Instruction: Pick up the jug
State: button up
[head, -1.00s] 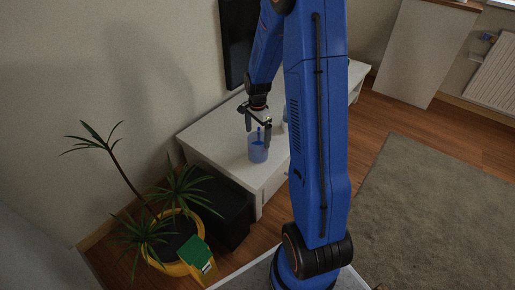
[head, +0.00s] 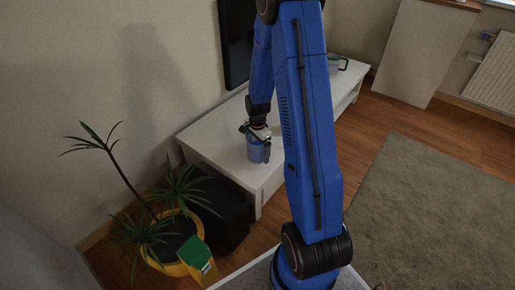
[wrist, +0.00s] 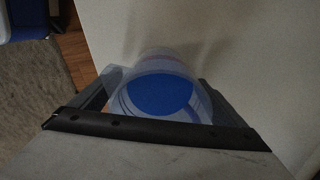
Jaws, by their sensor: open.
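The jug (head: 256,154) is translucent pale blue and stands upright on the white bench, near its left end. In the wrist view the jug (wrist: 160,95) is seen from above, with a bright blue round area inside and a spout or handle at its left. My gripper (head: 257,143) is down at the jug's upper part, pointing downward. In the wrist view its open fingers lie on the left and right of the jug, with the jug between them. Whether either finger touches the jug I cannot tell. The fingers partly hide the jug in the head view.
The low white bench (head: 222,139) runs along the wall below a dark screen (head: 236,45). A pot with a green handle (head: 339,62) stands at its far end. A black box (head: 226,212) and a potted plant (head: 178,235) with a green-and-yellow item are at the lower left.

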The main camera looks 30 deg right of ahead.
jog(key=shift+c, duration=0.3)
jog(key=c, duration=1.5)
